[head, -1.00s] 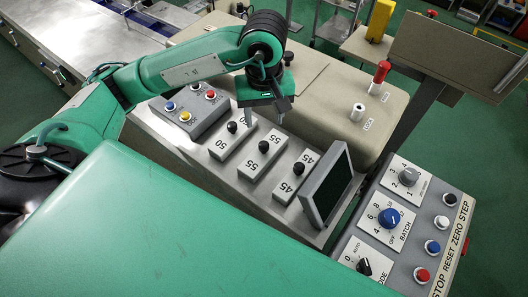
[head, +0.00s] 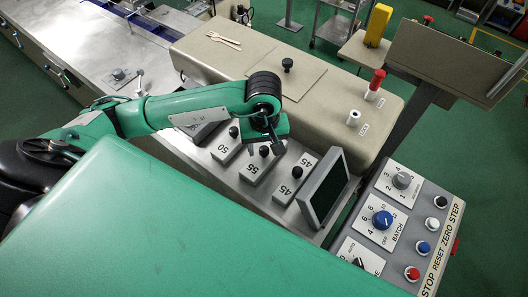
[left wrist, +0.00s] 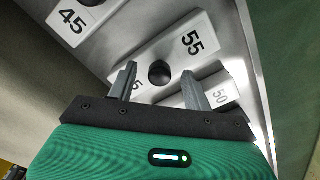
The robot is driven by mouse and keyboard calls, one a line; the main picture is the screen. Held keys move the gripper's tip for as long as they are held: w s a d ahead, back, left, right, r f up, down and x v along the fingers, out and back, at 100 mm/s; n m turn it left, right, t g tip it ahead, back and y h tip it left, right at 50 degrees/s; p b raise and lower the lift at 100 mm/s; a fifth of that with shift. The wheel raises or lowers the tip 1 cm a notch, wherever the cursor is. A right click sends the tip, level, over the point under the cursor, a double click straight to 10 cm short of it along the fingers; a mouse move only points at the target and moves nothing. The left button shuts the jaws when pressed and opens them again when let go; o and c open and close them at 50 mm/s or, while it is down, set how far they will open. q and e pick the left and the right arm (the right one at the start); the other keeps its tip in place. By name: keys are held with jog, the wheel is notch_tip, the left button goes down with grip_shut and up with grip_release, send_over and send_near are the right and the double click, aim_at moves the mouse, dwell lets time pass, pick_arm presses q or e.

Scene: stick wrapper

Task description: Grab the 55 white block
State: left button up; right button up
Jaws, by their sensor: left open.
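The white 55 block (head: 253,172) stands in the middle of a row of three blocks on the grey sloped panel. It has a black round knob, which also shows in the left wrist view with the block's label (left wrist: 191,43). My left gripper (left wrist: 159,74) is open, with one finger on each side of the knob as seen from the wrist. No closed contact shows. In the head view the left gripper (head: 270,143) hangs over the 55 block and hides part of it. My right gripper is not in view.
The 50 block (head: 226,148) and 45 block (head: 291,181) stand close on either side. A dark screen (head: 325,194) rises beyond the 45 block. A button box (head: 202,131) is partly hidden behind my arm. A control panel (head: 398,225) lies to the right.

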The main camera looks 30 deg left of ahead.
pick_arm(q)
jog(key=shift+f, duration=0.15)
grip_shut()
dwell(0.4)
